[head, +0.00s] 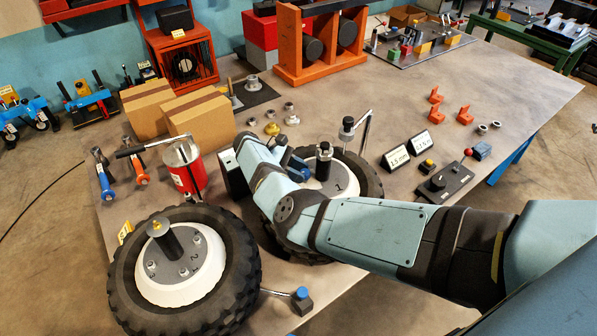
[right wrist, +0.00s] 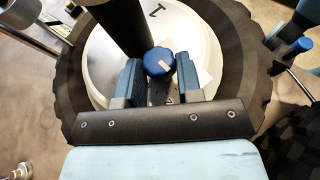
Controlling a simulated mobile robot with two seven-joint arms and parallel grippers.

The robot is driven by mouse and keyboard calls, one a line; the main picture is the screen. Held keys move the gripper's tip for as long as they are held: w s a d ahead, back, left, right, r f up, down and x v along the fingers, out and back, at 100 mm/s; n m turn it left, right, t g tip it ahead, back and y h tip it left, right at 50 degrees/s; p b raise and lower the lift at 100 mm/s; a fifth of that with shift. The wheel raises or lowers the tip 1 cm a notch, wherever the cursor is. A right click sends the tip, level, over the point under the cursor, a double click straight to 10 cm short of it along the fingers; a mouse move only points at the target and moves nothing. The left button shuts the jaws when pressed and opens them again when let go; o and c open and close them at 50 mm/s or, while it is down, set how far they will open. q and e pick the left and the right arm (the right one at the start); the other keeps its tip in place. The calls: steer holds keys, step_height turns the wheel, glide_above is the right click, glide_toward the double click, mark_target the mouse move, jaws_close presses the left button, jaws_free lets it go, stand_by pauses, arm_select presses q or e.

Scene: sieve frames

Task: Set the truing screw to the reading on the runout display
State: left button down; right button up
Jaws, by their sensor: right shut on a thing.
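The far wheel (head: 372,184) lies flat with a white hub marked 1, partly hidden behind my right arm. My right gripper (head: 299,165) is over the left side of the far wheel's hub. In the right wrist view, my right gripper (right wrist: 160,75) is shut on a blue fluted knob (right wrist: 159,61) with a pale mark, apparently the truing screw. Two small display panels stand right of the far wheel, a left one (head: 397,158) and a right one (head: 423,145). Their figures are too small to read surely. My left gripper is out of view.
A dark post (right wrist: 117,27) rises from the hub close to my fingers. A second blue knob (head: 300,293) stands beside the near wheel. A red canister (head: 187,172) and cardboard boxes (head: 200,118) stand at left. A control box with a red-tipped lever (head: 443,184) is at right.

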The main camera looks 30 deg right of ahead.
steer(key=shift+d+m+g+y, duration=0.1)
steer(key=shift+m+g+y, duration=0.3)
steer(key=shift+m+g, duration=0.15)
steer(key=o, duration=0.9)
steer(key=shift+r, duration=0.1)
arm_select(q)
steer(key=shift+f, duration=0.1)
arm_select(e)
steer(key=shift+o, duration=0.2)
steer(key=shift+w, duration=0.1)
